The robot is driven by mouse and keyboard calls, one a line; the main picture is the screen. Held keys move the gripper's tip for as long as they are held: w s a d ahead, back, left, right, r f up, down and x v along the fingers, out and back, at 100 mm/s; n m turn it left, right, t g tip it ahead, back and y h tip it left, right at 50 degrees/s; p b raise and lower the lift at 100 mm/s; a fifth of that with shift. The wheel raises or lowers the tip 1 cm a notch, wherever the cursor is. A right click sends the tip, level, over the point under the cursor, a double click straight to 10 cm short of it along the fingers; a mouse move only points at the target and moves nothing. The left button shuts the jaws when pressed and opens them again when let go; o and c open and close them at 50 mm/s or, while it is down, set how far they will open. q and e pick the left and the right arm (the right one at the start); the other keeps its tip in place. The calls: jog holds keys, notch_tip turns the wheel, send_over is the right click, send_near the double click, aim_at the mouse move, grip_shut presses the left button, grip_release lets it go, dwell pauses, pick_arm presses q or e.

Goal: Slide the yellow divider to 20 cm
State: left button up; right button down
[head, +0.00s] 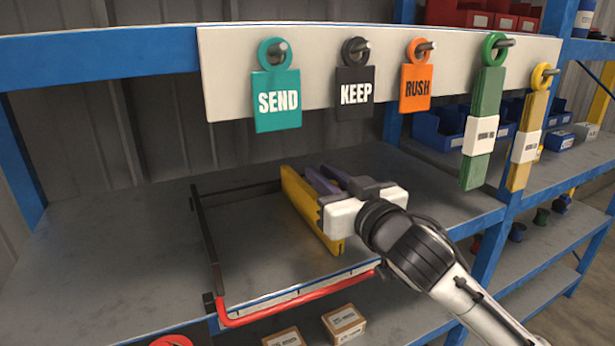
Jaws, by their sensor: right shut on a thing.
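The yellow divider (303,200) stands upright on the grey shelf, running from back to front. Its near end is close to the right part of a pale scale strip (290,295) along the front; the scale's numbers are too small to read. My right gripper (328,180) is at the divider's right side, shut on it. Its white body covers part of the divider, and the exact contact is hidden. My left gripper is not in view.
A dark frame (207,240) with a red front bar (300,303) borders the shelf area; the shelf left of the divider is clear. SEND (277,100), KEEP (355,92) and RUSH (416,88) tags, plus green (487,100) and yellow (534,112) strips, hang above.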

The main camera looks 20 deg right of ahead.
jog(key=shift+d, duration=0.25)
jog(key=c, duration=1.7)
grip_release()
jog(key=s, duration=0.5)
jog(key=s+d, duration=0.1)
jog(key=s, duration=0.2)
jog(key=shift+s, duration=0.2)
jog(key=shift+s+p, duration=0.55)
jog(key=shift+p, duration=0.1)
jog(key=shift+s, duration=0.35)
